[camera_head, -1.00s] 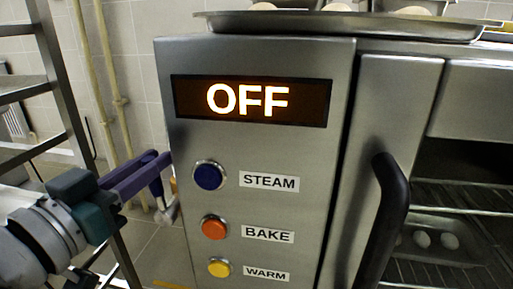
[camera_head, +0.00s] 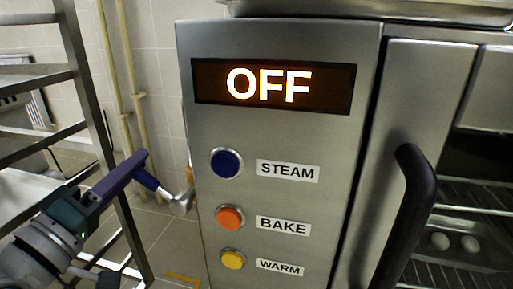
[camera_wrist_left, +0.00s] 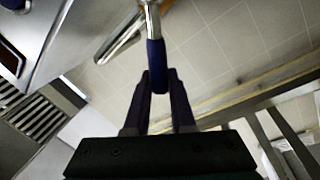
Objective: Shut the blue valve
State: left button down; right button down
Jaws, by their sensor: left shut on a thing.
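The blue valve's lever (camera_head: 145,179) shows at the left side of the steel oven, sloping down to a metal valve body (camera_head: 181,203). My left gripper (camera_head: 138,167) is shut on the blue lever at its outer end. In the left wrist view the blue lever (camera_wrist_left: 156,62) runs between the two dark fingers of my left gripper (camera_wrist_left: 157,88), with its metal stem above. The valve body is partly hidden behind the oven's edge. My right gripper is not in view.
The oven panel (camera_head: 310,140) has a lit OFF display (camera_head: 270,84) and blue, orange and yellow buttons beside the valve. A black door handle (camera_head: 408,210) sticks out at the right. A metal rack (camera_head: 90,90) stands close to my left arm. Pipes (camera_head: 133,110) run up the tiled wall.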

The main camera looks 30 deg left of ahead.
pick_arm(q)
jog(key=shift+s+a+f+n+y+b, duration=0.1)
jog(key=shift+a+f+n+y+b, duration=0.2)
jog(key=shift+f+n+b, duration=0.8)
jog(key=shift+s+a+f+n+y+b, duration=0.15)
jog(key=shift+f+n+y, duration=0.4)
jog(key=shift+n, duration=1.1)
jog(key=shift+a+f+n+y+b, duration=0.3)
jog(key=shift+f+n+b, duration=0.4)
jog(key=shift+f+n, duration=0.5)
jog(key=shift+r+n, duration=0.1)
jog(key=shift+n, duration=0.25)
jog(key=c, duration=1)
grip_release()
jog(key=shift+c, duration=0.2)
jog(key=shift+s, duration=0.1)
jog(key=p+v, duration=0.1)
jog(key=v, duration=0.8)
jog(key=shift+s+d, duration=0.25)
jog(key=shift+s, duration=0.1)
